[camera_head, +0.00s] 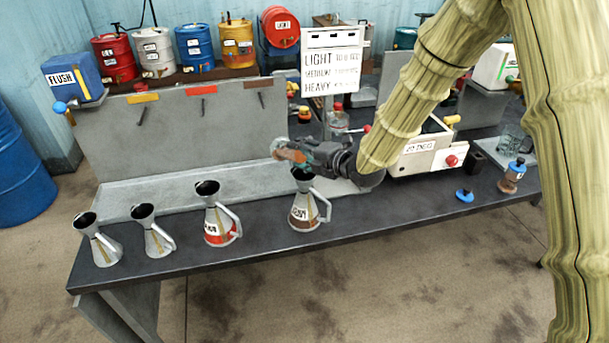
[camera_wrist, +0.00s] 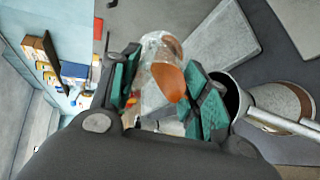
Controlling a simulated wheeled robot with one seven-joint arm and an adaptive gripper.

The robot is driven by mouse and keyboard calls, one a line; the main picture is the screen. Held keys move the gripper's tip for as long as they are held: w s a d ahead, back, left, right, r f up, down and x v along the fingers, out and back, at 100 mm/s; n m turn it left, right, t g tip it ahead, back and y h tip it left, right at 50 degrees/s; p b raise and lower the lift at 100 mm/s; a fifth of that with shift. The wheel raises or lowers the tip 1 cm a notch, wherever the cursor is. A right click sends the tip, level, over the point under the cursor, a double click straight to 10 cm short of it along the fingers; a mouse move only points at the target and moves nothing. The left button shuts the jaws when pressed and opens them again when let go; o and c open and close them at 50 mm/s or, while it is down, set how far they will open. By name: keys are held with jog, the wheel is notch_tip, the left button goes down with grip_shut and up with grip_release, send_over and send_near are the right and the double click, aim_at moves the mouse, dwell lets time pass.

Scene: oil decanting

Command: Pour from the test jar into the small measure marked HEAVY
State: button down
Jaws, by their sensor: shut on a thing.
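My gripper (camera_head: 294,154) is shut on the test jar, a clear jar with orange-brown oil inside. The jar (camera_wrist: 160,75) lies between the teal finger pads in the wrist view and looks strongly tilted. In the head view the jar (camera_head: 287,152) is partly covered by the fingers. The small measure with the brown band (camera_head: 304,212) stands upright on the bench, just below the gripper, its label appearing to read HEAVY. Its dark mouth (camera_wrist: 236,97) is beside the right finger in the wrist view. I cannot tell whether oil is flowing.
A red-banded measure (camera_head: 221,229) and two plain measures (camera_head: 155,231) (camera_head: 100,245) stand to the left. A white board (camera_head: 332,62) lists LIGHT, MEDIUM and HEAVY. A labelled white box (camera_head: 420,150) is at right. The bench front (camera_head: 400,215) is clear.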

jog(key=shift+s+d+t+y+b, duration=0.2)
jog(key=shift+t+y+b, duration=0.6)
jog(key=shift+b, duration=2.9)
jog(key=shift+s+d+t+y+b, duration=0.2)
jog(key=shift+t+y+b, duration=0.6)
jog(key=shift+b, duration=2.85)
jog(key=shift+r+p, duration=0.5)
jog(key=shift+p, duration=0.6)
jog(key=p, duration=0.2)
jog(key=shift+w+g+h+p, duration=0.1)
jog(key=shift+g+h+p, duration=0.2)
jog(key=p, duration=0.3)
jog(key=g+h+p, duration=0.1)
jog(key=p, duration=0.2)
jog(key=g+h+p, duration=0.1)
jog(key=p, duration=0.2)
jog(key=shift+w+a, duration=0.25)
jog(key=shift+a, duration=0.05)
jog(key=shift+w+a+f+g+h+p, duration=0.15)
jog(key=shift+g+h+p, duration=0.25)
jog(key=shift+p, duration=0.8)
jog(key=shift+f, duration=0.4)
jog(key=shift+r, duration=0.1)
jog(key=shift+g+h+p, duration=0.3)
jog(key=shift+p, duration=0.1)
